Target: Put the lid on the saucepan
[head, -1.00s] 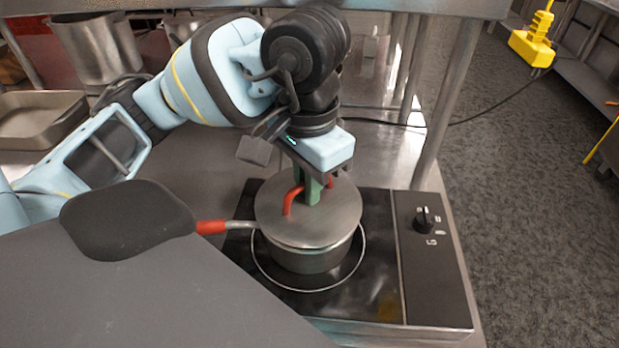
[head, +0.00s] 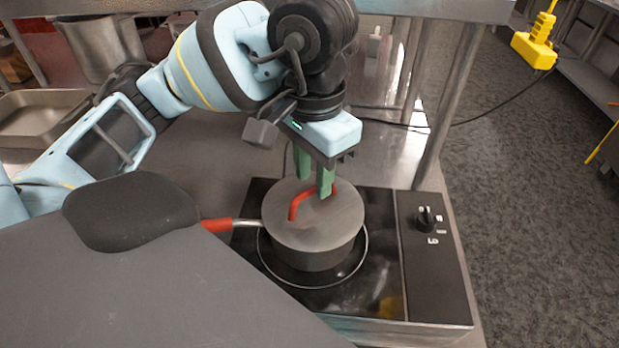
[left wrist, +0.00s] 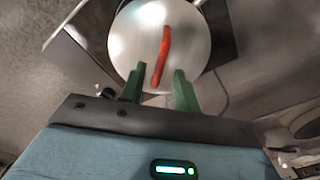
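The saucepan (head: 318,258) stands on the hob, its red-tipped handle (head: 216,225) pointing left. The round metal lid (head: 335,219) lies on top of the saucepan and looks level, covering its mouth. The lid's red handle (head: 297,206) stands up from it. The lid (left wrist: 140,50) and its red handle (left wrist: 161,58) also show in the left wrist view. My left gripper (head: 314,188) is open, its green fingers apart just above and behind the lid handle, holding nothing. The fingers (left wrist: 155,88) are near one end of the handle in the left wrist view. My right gripper is out of view.
The hob (head: 378,278) has a control knob (head: 425,218) on its right side. A metal tray (head: 42,118) and a large pot (head: 100,45) stand at the back left. A metal post (head: 452,105) rises behind the hob.

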